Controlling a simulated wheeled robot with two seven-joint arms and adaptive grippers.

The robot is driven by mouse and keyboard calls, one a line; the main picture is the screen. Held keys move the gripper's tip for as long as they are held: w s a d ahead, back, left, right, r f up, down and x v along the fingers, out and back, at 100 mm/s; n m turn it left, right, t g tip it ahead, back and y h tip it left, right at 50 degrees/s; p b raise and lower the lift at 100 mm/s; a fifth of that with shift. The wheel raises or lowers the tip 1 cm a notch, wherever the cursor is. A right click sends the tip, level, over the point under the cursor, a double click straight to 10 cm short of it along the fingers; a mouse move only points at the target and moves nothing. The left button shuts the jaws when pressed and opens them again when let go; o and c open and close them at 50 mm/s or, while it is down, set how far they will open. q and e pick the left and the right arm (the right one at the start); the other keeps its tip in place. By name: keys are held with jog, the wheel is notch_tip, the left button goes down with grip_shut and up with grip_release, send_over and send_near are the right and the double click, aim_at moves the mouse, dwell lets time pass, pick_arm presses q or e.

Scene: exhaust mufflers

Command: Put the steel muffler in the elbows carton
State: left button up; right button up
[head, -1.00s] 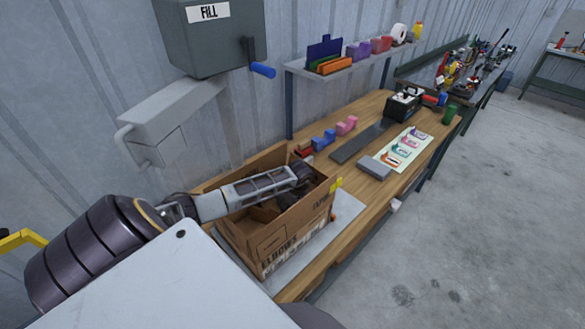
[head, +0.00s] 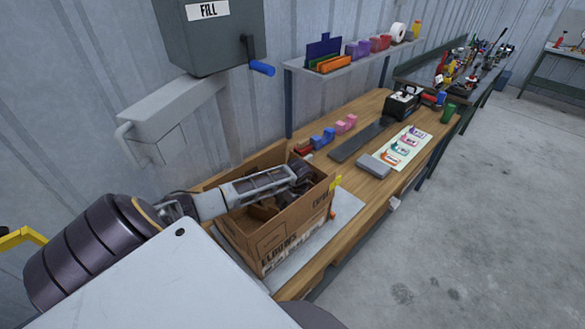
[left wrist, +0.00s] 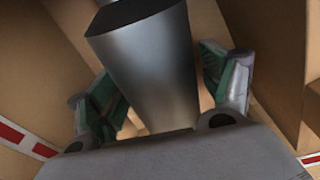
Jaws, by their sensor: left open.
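The steel muffler (left wrist: 148,65) is a smooth grey metal body with a dark flat end in the left wrist view. It lies between the fingers of my left gripper (left wrist: 158,85), which is open, with narrow gaps showing beside the muffler. Brown cardboard surrounds both. In the head view the elbows carton (head: 291,233) stands open-topped on the near end of the bench, with ELBOWS printed on its side. My left arm reaches over its rim and the wrist bends down inside. The carton walls and arm hide most of the gripper, and I cannot make out the muffler there. My right gripper is not in view.
A grey mat (head: 343,207) lies under the carton on the wooden bench (head: 362,190). Blue and pink blocks (head: 322,138), a dark strip (head: 360,141) and a grey block (head: 374,165) lie beyond. A grey FILL box (head: 210,40) hangs on the wall above.

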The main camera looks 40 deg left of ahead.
pick_arm(q)
jog(key=shift+r, duration=0.1)
jog(key=shift+r, duration=0.2)
jog(key=r, duration=0.2)
jog(key=r+b, duration=0.1)
jog(key=r, duration=0.1)
jog(key=d+r, duration=0.1)
jog(key=r, duration=0.1)
jog(key=shift+r, duration=0.3)
jog(key=shift+d+r, duration=0.1)
jog(key=shift+r, duration=0.15)
